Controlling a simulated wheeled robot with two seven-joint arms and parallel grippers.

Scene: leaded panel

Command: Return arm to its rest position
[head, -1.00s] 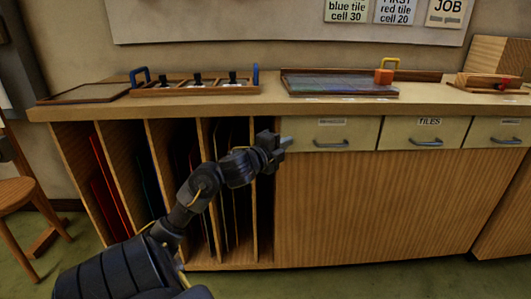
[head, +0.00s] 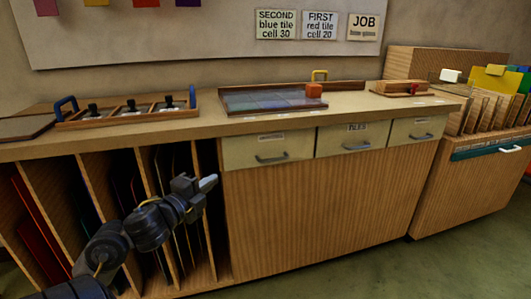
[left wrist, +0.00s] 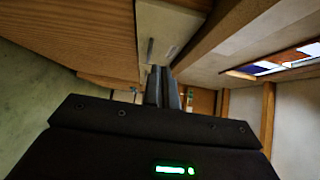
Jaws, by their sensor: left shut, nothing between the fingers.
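My left arm comes in from the lower left in the head view. Its gripper (head: 208,183) is shut and empty, in front of the cabinet, near the right end of the upright rack slots and below the counter edge. In the left wrist view the closed fingers (left wrist: 163,88) point along the cabinet front, with a drawer front beyond them. My right gripper is not in view.
Drawers (head: 268,150) sit below. A file rack (head: 495,105) stands at right. The floor (head: 440,245) is clear.

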